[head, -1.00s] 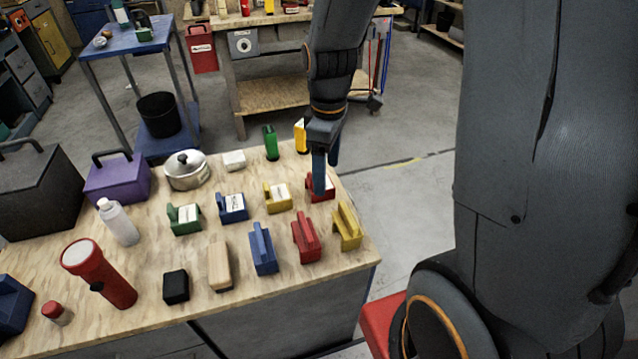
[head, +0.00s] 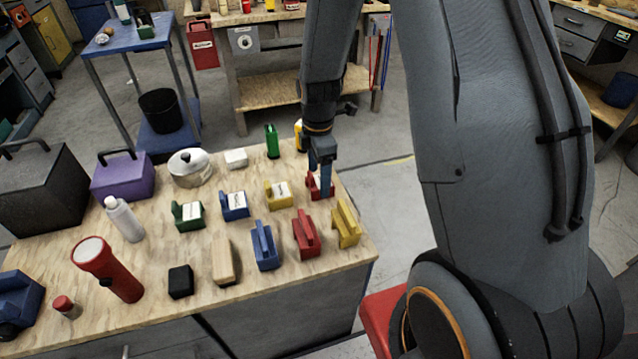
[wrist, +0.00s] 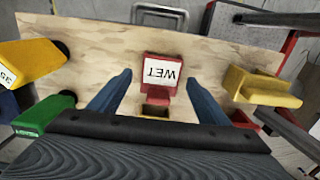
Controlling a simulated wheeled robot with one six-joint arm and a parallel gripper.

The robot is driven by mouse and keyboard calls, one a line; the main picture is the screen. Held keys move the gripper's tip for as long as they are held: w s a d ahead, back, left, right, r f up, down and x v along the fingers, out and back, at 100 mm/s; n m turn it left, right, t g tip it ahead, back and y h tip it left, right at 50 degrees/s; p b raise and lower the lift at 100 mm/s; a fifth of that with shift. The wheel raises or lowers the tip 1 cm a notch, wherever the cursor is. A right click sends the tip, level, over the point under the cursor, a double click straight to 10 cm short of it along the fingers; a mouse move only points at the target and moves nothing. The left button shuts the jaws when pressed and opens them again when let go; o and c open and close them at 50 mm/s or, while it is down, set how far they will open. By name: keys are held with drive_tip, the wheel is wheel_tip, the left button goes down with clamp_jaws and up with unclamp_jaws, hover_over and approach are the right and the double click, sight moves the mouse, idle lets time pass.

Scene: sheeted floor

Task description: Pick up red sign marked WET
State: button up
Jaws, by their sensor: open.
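The red sign (head: 312,187) stands at the right side of the plywood bench top, in the row of small labelled signs. In the wrist view the red sign (wrist: 162,74) shows a white label reading WET, upside down, with a red handle part below the label. My gripper (head: 323,193) is at the sign and partly hides it in the head view. In the wrist view my gripper (wrist: 160,84) is open, with one blue finger on each side of the sign and a gap showing on both sides.
A yellow sign (head: 278,195) stands left of the red one. A yellow block (head: 346,225) and an unlabelled red block (head: 306,235) stand nearer. The bench's right edge is close.

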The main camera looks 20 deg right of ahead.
drive_tip(key=shift+f, duration=1.5)
drive_tip(key=c, duration=1.2)
drive_tip(key=shift+r, duration=0.1)
